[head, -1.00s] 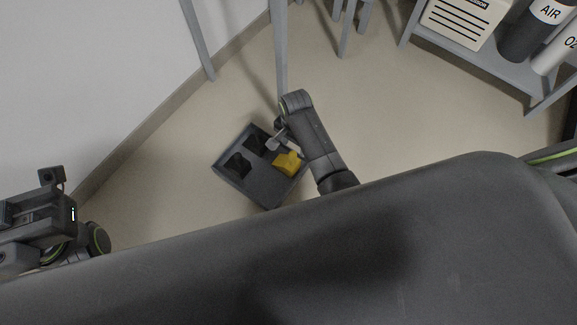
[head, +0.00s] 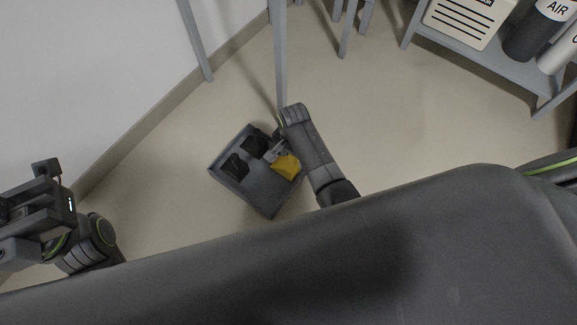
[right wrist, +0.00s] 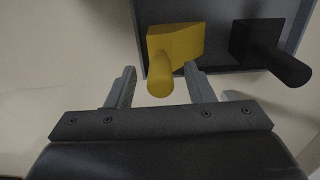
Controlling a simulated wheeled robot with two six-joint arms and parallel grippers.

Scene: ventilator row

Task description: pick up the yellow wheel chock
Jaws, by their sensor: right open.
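The yellow wheel chock (head: 287,167) sits in a grey tray (head: 262,199) on the floor, at the tray's right side. In the right wrist view the yellow chock (right wrist: 176,48) has a round handle pointing toward my gripper. My right gripper (head: 279,152) reaches down at the tray, close to the chock. In the right wrist view its two fingers (right wrist: 160,80) are open, one on each side of the handle's end, with gaps on both sides. My left gripper (head: 36,215) is at the far left, away from the tray; its jaws are not clear.
Two black chocks share the tray, one at the left (head: 234,167) and one at the back (head: 255,143); one also shows in the right wrist view (right wrist: 272,50). Grey stand legs (head: 281,60) rise behind the tray. A shelf with cylinders (head: 528,40) stands upper right.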

